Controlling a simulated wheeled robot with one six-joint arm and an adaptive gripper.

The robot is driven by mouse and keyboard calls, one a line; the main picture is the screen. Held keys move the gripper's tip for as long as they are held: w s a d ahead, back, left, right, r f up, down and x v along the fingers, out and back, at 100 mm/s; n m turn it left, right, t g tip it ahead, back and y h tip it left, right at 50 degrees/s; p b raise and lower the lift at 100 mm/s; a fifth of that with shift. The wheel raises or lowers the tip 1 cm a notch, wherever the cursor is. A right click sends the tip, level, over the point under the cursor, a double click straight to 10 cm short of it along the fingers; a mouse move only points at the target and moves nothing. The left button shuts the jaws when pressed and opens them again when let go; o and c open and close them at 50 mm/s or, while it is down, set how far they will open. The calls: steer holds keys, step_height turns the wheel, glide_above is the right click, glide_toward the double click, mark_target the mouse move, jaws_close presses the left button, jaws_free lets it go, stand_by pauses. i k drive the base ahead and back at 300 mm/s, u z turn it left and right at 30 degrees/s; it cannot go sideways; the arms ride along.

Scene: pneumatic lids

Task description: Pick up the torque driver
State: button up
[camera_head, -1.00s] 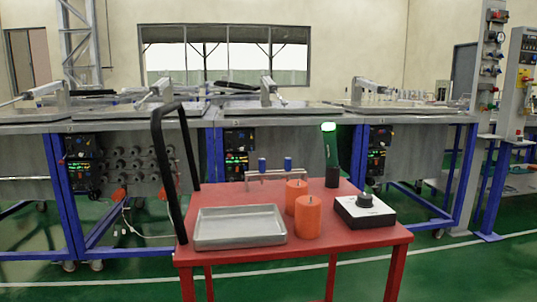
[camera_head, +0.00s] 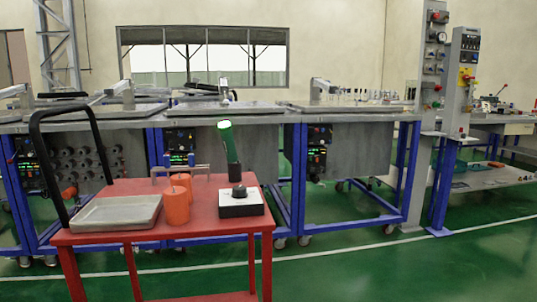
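A dark, upright tool with a glowing green top, which looks like the torque driver (camera_head: 231,148), stands on the red cart (camera_head: 100,234) toward its back right. Its top leans slightly left in the picture. My gripper is not in view.
The cart also holds a grey metal tray (camera_head: 115,212), two orange cylinders (camera_head: 175,206) and a low metal bar (camera_head: 180,171). A black handle rises at its left. Blue-framed workbenches (camera_head: 350,118) stand behind. Green floor (camera_head: 380,275) is clear at the right.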

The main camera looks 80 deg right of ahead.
mark_target(225, 126)
steer(key=k, duration=0.25)
steer(key=z, duration=0.9)
